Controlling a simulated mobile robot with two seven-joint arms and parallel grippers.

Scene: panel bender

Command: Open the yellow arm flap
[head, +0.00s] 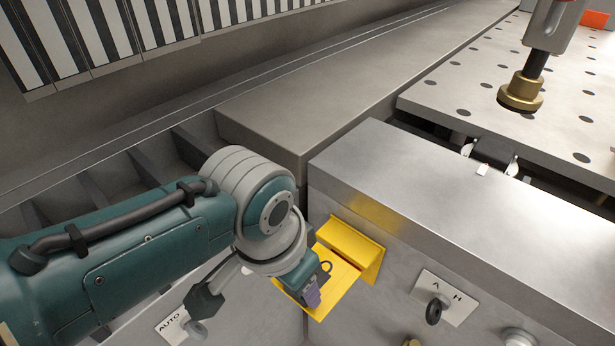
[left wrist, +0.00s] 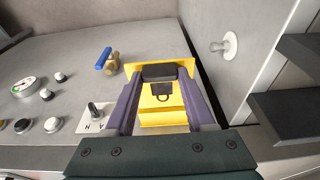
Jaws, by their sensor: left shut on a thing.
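The yellow arm flap (head: 345,291) is on the grey front face of the machine, below a yellow hood (head: 350,241). Its plate juts out from the face, with a dark reddish slit along the hood. My left gripper (head: 314,284) is at the flap and covers part of it. In the left wrist view, my left gripper (left wrist: 161,78) has its two purple fingers in front of the flap (left wrist: 162,118), with a black piece (left wrist: 160,72) between their tips. A small dark loop shows below that piece. The exact contact is partly hidden. My right gripper is out of view.
An A/H key switch (head: 435,311) is right of the flap, and an AUTO switch (head: 197,329) is lower left. A blue-handled brass valve (left wrist: 108,62) and several knobs are beside it in the wrist view. A perforated table (head: 450,87) lies behind.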

